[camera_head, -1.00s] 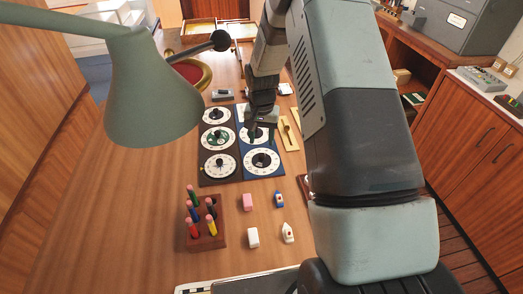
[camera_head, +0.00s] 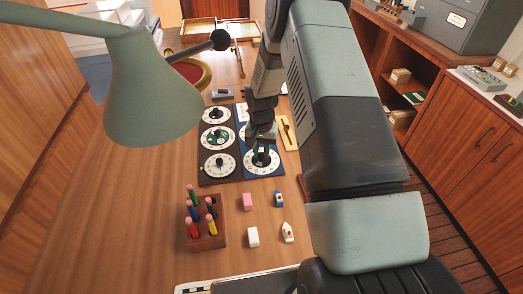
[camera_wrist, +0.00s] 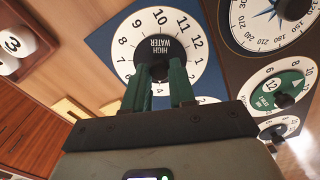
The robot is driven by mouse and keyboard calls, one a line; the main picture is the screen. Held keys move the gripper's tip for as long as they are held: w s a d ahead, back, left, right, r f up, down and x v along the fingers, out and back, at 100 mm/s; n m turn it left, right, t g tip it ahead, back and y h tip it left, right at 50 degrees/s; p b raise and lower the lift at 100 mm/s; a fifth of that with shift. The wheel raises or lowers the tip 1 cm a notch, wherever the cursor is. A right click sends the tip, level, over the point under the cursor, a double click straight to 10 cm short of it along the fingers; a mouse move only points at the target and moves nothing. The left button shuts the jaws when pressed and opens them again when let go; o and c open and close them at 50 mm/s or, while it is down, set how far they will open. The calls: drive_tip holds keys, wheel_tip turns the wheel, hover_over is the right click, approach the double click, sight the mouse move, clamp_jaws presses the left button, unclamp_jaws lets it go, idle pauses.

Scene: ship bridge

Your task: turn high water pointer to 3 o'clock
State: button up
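The high water dial (camera_wrist: 188,75) is a white disc with black hour numbers on a blue board. It also shows in the head view (camera_head: 276,169), at the board's near end. Its black pointer knob (camera_wrist: 159,46), marked HIGH WATER, is at the disc's middle. Where the pointer aims is not clear, as the fingers cover part of it. My gripper (camera_wrist: 160,68) is down at the dial, its two green fingers apart at the knob's lower part. In the head view my gripper (camera_head: 261,155) is over the same dial. I see no firm grip on the knob.
A dark board with more dials (camera_head: 217,165) lies directly left of the blue board. A yellow strip (camera_head: 288,133) lies to its right. A wooden pen block (camera_head: 206,236) and small blocks stand in front. The lamp (camera_head: 150,95) hangs at left. Bare table is at front left.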

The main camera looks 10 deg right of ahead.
sight(262, 154)
clamp_jaws()
drive_tip(key=shift+n, duration=0.3)
drive_tip(key=shift+n, duration=2.6)
drive_tip(key=o, duration=0.7)
unclamp_jaws()
drive_tip(key=shift+o, duration=0.2)
wheel_tip(262, 154, up, 11)
